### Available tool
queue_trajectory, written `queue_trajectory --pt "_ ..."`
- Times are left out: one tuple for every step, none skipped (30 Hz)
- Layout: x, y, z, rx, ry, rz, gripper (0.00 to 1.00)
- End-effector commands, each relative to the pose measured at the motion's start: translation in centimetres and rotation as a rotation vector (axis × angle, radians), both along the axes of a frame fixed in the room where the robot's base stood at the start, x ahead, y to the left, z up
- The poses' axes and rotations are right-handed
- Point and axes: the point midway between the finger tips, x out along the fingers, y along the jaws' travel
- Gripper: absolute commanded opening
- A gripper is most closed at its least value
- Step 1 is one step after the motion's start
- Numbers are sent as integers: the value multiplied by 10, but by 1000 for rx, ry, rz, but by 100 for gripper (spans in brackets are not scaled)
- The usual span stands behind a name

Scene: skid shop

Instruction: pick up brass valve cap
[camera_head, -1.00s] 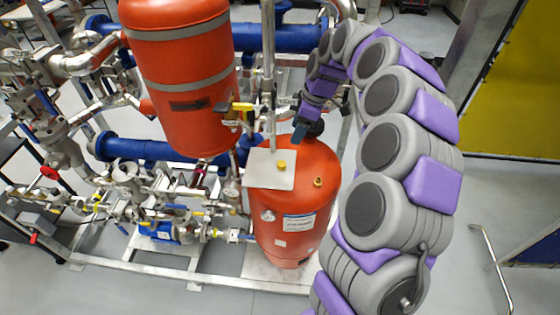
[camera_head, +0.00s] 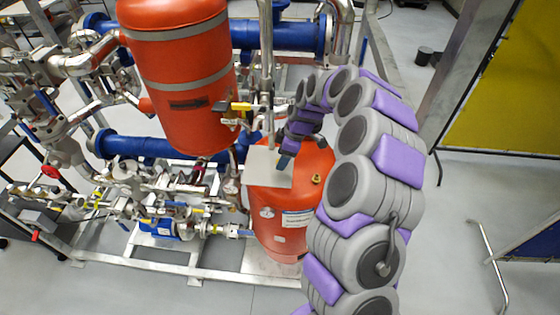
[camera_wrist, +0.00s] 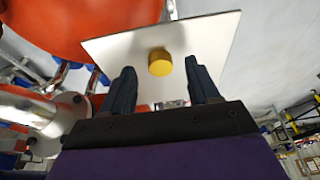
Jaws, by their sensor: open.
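The brass valve cap (camera_wrist: 160,63) is a short yellow cylinder on a flat pale plate (camera_wrist: 222,35). In the wrist view it shows between and beyond the fingertips of my gripper (camera_wrist: 160,70), with a clear gap on each side. The fingers are open and empty, and do not appear to touch the cap. In the head view my gripper (camera_head: 285,161) is over the right part of the plate (camera_head: 262,173), and the cap is hidden behind it.
The plate sits above the lower orange tank (camera_head: 290,200), which has a brass fitting (camera_head: 316,178) on its top. The upper orange tank (camera_head: 180,75) hangs close by on the left. A vertical steel pipe (camera_head: 266,60) rises behind the plate. Open floor lies to the right.

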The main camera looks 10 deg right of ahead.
Motion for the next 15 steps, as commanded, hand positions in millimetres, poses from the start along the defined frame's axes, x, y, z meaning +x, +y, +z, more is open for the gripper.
queue_trajectory --pt "0 2 -6 0 3 1 60" --pt "0 3 -9 -1 1 0 60" --pt "1 3 -11 0 -1 0 60" --pt "1 4 -12 -1 -2 -1 60" --pt "1 4 -12 -1 -3 -1 60" --pt "1 4 -12 0 -4 0 60" --pt "1 4 -12 0 -4 0 60" --pt "1 4 -12 0 -4 0 60" --pt "1 4 -12 0 -4 0 60" --pt "1 4 -12 -1 -3 0 59" --pt "1 4 -12 -1 -3 0 57" --pt "1 4 -12 -1 -3 0 53" --pt "1 4 -12 -1 -3 0 50" --pt "1 4 -13 -1 -3 0 47" --pt "1 4 -13 -1 -3 0 43"
